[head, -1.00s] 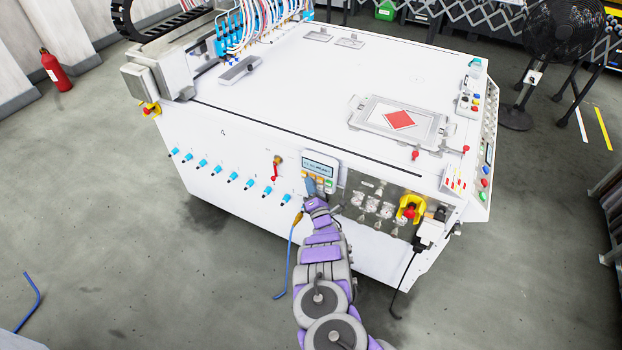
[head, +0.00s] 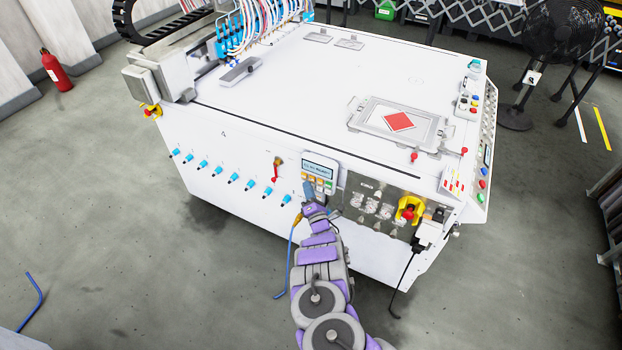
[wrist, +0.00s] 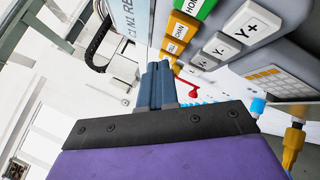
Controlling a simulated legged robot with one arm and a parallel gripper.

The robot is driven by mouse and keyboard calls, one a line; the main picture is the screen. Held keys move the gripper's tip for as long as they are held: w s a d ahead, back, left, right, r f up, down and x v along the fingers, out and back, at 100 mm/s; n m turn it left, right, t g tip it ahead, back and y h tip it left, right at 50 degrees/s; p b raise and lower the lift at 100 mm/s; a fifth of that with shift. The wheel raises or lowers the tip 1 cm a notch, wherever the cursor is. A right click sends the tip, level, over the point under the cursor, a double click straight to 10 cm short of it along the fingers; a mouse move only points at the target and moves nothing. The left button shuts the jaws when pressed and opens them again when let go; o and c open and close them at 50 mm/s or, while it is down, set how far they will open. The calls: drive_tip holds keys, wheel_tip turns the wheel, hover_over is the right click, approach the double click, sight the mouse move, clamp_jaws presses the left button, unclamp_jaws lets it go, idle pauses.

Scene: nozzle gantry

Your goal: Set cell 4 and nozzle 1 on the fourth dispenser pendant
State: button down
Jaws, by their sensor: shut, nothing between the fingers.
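The pendant (head: 319,174) is a light grey box with a small display on the front face of the white machine, and it has orange, green and white keys. The wrist view shows its display (wrist: 127,22) edge-on, reading roughly "C1 N1 RE". Beside it are the orange CHAN key (wrist: 175,46), the green HOME key (wrist: 196,5) and the white Y+ key (wrist: 243,26). My gripper (head: 308,186) is shut and empty at the pendant's lower left. In the wrist view my fingertips (wrist: 158,68) are close to the orange keys; I cannot tell whether they touch.
A red-handled valve (head: 277,168) and a row of blue fittings (head: 232,178) lie left of the pendant. A steel panel with gauges (head: 372,204) and a yellow-collared emergency stop (head: 409,209) lie right. A blue hose (head: 289,260) hangs below.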

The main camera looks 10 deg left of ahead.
drive_tip(key=shift+s, duration=0.1)
drive_tip(key=s+p, duration=0.1)
drive_tip(key=s, duration=0.1)
drive_tip(key=s+a+p, duration=0.1)
drive_tip(key=s, duration=0.1)
drive_tip(key=shift+s+a+p, duration=0.2)
drive_tip(key=shift+s+p, duration=0.15)
idle(2.5)
